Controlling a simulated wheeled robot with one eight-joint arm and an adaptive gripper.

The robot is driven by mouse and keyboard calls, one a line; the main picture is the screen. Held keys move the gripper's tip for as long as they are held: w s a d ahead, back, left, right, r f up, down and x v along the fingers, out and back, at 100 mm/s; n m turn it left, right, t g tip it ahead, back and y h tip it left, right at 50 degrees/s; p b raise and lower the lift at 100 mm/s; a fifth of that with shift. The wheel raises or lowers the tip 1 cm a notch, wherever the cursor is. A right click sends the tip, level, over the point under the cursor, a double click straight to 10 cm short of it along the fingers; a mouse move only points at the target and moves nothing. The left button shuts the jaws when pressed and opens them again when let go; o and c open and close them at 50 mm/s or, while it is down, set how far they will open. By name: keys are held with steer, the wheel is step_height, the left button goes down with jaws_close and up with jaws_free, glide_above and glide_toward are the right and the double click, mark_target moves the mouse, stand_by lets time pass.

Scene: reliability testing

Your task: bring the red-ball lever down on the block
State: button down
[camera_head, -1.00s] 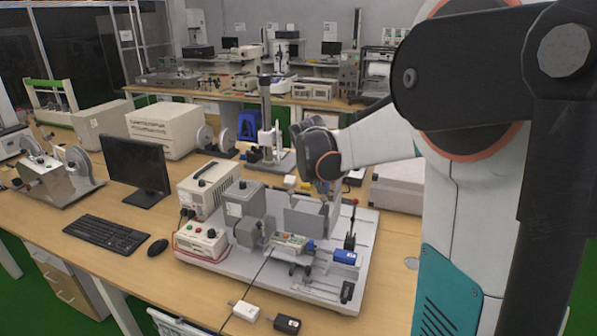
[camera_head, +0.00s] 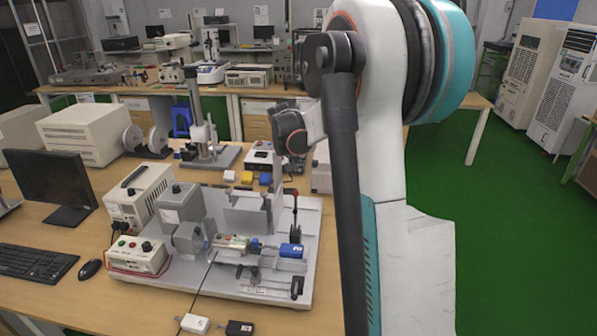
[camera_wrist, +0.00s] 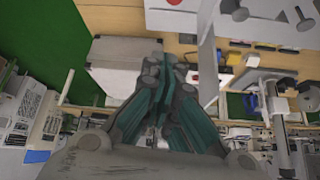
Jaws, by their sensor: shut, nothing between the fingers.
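The lever with the red ball (camera_head: 293,192) stands upright at the right side of the grey test fixture (camera_head: 225,285) in the head view. The blue block (camera_head: 291,250) lies just in front of the lever's foot. The ball is up, well above the block. My gripper (camera_wrist: 160,75) is shut and empty in the wrist view, its teal fingers together. In the head view my wrist is above and behind the lever, apart from it, and the fingertips are hard to make out. I cannot pick out the lever or block in the wrist view.
An upright grey plate (camera_head: 246,218) stands on the fixture left of the lever. A white box with a red button (camera_head: 262,156) and small yellow and blue blocks lie behind. A tall stand (camera_head: 201,130) is at the back left. Green floor is free at right.

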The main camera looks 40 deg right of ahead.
steer(key=b+x, duration=0.2)
steer(key=x, duration=0.7)
steer(key=s+a, duration=0.1)
steer(key=s+a+f, duration=0.1)
steer(key=a, duration=0.1)
steer(key=shift+a, duration=0.15)
steer(key=shift+a+b, duration=0.1)
steer(key=shift+b, duration=0.25)
